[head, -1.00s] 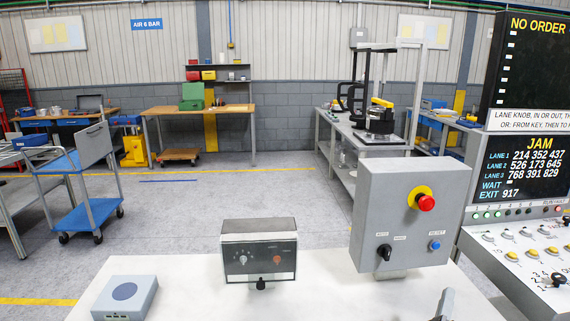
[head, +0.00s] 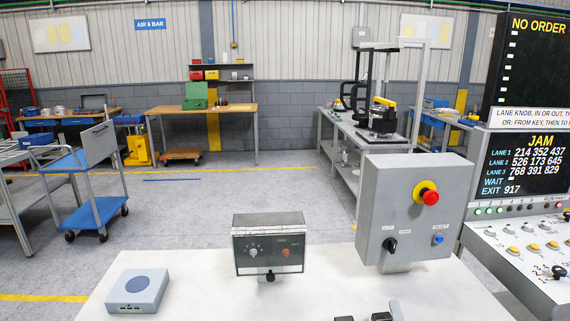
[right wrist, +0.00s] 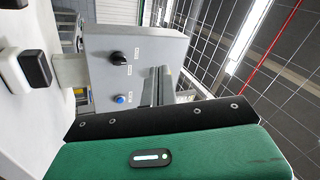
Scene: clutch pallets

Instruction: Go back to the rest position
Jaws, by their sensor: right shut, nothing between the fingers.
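The box has a red emergency button (head: 430,197) on yellow, a black knob (head: 390,244) and a blue button (head: 438,239). The right wrist view shows the box's knob (right wrist: 117,58) and blue button (right wrist: 120,99) sideways, with clear space in front of them. My left gripper is not in view.
A small meter box (head: 268,245) and a pale blue-grey box (head: 138,291) stand on the white table (head: 205,293). Small dark pieces (head: 381,317) show at the bottom edge. A sloped button panel (head: 530,245) is at right. The table's left middle is clear.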

